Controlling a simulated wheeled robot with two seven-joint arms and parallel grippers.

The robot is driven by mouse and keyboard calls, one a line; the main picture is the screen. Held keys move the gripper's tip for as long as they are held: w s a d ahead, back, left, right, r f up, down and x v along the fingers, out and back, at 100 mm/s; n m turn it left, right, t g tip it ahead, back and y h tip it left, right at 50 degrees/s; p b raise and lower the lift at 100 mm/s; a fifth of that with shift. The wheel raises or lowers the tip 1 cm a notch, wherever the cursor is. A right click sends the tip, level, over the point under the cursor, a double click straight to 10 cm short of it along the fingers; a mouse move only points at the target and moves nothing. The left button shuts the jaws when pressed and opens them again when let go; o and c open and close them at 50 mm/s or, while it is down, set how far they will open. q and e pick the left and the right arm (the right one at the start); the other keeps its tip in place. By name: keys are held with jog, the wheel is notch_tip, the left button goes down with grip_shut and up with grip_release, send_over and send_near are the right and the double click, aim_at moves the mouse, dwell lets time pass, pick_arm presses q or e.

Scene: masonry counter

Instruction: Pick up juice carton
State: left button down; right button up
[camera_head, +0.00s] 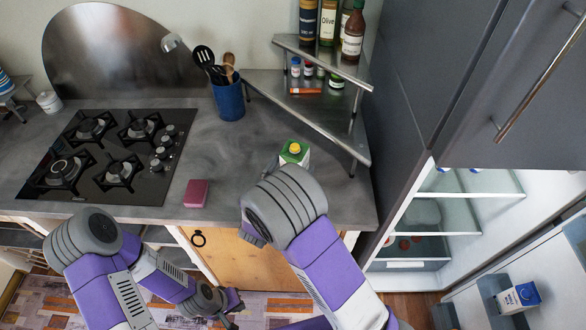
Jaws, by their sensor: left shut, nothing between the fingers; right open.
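The juice carton (295,151), white and green with a yellow cap, stands upright on the grey counter near its right end. The round grey joint of my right arm hides its lower part. My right gripper is hidden behind that arm, so I cannot see its fingers or how near the carton they are. My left gripper (232,314) is low in front of the counter, above the floor, well away from the carton. It is small in the view and appears shut and empty.
A pink sponge (196,193) lies left of the carton. A gas hob (110,150) fills the left counter. A blue utensil holder (229,101) and a metal corner shelf (325,65) with bottles stand behind. At right, an open fridge (440,215) has a blue-white carton (518,297) in its door.

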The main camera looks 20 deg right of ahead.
jog(key=x, duration=0.5)
jog(key=shift+w+a, duration=0.1)
jog(key=shift+w, duration=0.15)
grip_shut()
jog(key=shift+r, duration=0.2)
